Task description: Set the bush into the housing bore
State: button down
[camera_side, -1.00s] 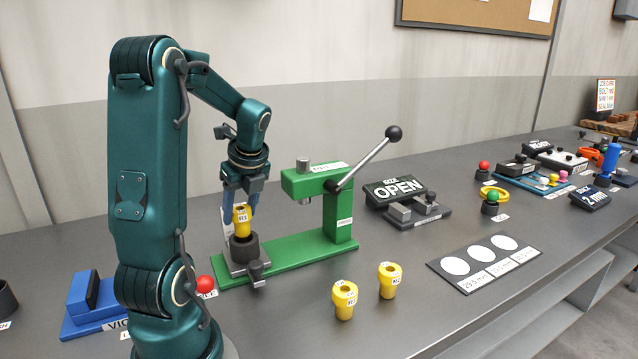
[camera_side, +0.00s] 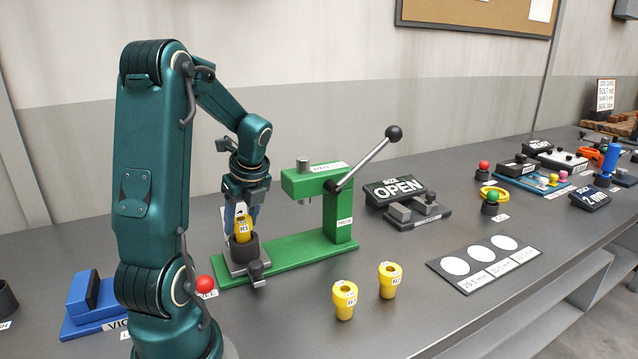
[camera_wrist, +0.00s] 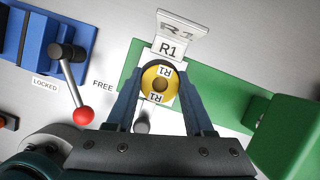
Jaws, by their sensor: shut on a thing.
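A yellow bush (camera_side: 242,226) labelled R1 stands upright between my gripper's fingers, its lower part inside the dark round housing (camera_side: 244,251). My gripper (camera_side: 241,218) points straight down and is shut on the bush. The wrist view also shows the bush (camera_wrist: 159,84) from above, with its hole and R1 labels, between the two blue fingers. The bush covers the bore, so I cannot tell how deep it sits. The housing rests on a grey plate at the left end of the green press base (camera_side: 300,256).
The green press (camera_side: 340,215) with its long lever stands just right of the housing. Two more yellow bushes (camera_side: 345,300) (camera_side: 389,281) stand at the front. A blue vice (camera_side: 92,305) and a red-knobbed lever (camera_wrist: 82,115) are to the left.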

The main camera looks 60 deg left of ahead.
aim_at(243, 220)
jog(key=shift+f, duration=0.4)
jog(key=shift+c, duration=1)
grip_release()
jog(key=shift+v, duration=2.6)
jog(key=shift+w+d, duration=0.1)
